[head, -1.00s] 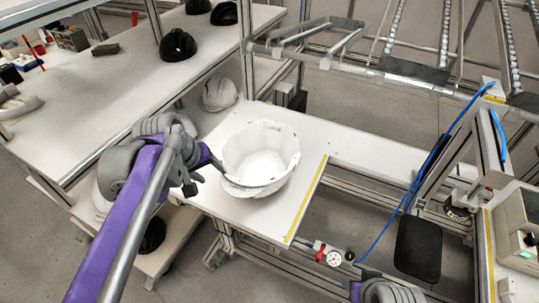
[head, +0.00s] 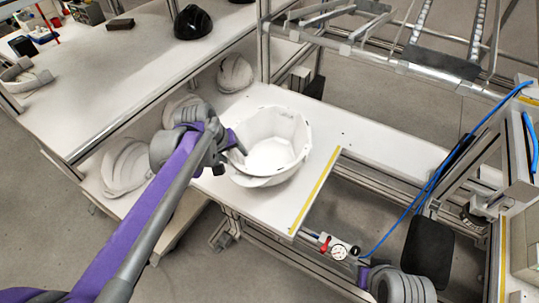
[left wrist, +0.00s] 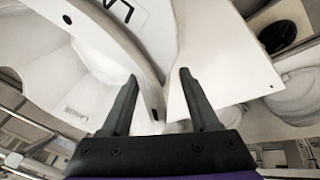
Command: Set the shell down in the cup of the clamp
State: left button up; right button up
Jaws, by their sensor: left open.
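A white helmet shell (head: 270,145) sits hollow side up on the near end of the white bench. My left gripper (head: 240,143) is at the shell's left rim. In the left wrist view the two dark fingers (left wrist: 158,85) are open, with the white shell's rim (left wrist: 150,65) reaching between them. I cannot tell whether either finger touches it. I cannot make out the cup of the clamp for certain. My right gripper is not in view; only part of my right arm shows at the bottom right.
White shells stand on the left, one on the lower shelf (head: 125,165) and one behind the bench (head: 235,73). A black shell (head: 193,22) is on the long table. A yellow strip (head: 315,190) marks the bench edge. A gauge (head: 339,252), blue hose and black pad (head: 428,250) are at right.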

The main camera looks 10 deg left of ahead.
pick_arm(q)
jog(key=x, duration=0.2)
jog(key=shift+w+f, duration=0.15)
jog(key=shift+f, duration=0.1)
grip_shut()
dwell(1.2)
